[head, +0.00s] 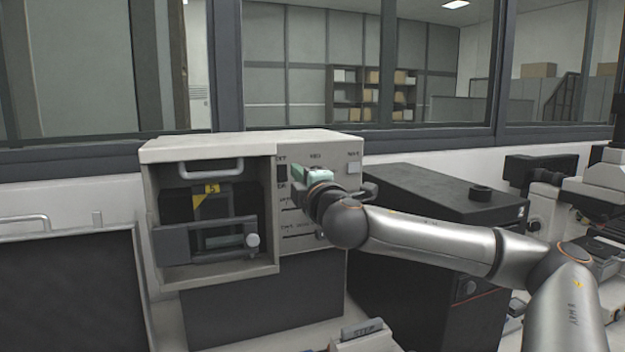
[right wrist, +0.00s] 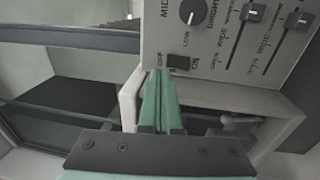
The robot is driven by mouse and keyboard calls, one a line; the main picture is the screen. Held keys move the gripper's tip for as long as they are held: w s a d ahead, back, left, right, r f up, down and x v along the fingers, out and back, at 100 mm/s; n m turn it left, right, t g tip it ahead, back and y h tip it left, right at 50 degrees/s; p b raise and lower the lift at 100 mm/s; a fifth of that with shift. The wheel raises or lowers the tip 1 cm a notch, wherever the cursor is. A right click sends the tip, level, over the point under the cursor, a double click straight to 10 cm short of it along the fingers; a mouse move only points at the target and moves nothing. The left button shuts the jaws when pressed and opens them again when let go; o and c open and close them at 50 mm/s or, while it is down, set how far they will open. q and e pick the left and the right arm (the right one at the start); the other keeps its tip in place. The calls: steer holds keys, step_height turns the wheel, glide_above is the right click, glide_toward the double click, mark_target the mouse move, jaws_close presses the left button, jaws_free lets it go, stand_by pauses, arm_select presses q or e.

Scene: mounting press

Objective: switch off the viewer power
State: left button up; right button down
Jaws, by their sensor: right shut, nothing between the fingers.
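The viewer is a beige box (head: 215,145) with an open front bay and a control panel on its right side. Its black power switch (head: 281,173) sits at the panel's upper left, between OFF and ON labels. In the right wrist view the switch (right wrist: 180,62) has ON printed on one side; the label on the other side is partly hidden. My right gripper (head: 296,174) is shut and empty, its green fingers just right of the switch in the head view. In the right wrist view its fingertips (right wrist: 160,74) end right beside the switch. I cannot tell whether they touch it.
A dial (right wrist: 193,12) and sliders (right wrist: 251,12) share the panel. A black box (head: 435,195) stands right of the viewer, under my arm. A dark framed panel (head: 70,290) is at left.

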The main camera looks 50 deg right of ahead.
steer(key=r+b+v, duration=0.1)
steer(key=b+v, duration=0.3)
steer(key=v, duration=0.3)
steer(key=shift+s+a+r, duration=0.25)
steer(key=shift+s+r, duration=0.05)
steer(key=shift+r, duration=0.1)
stand_by(0.3)
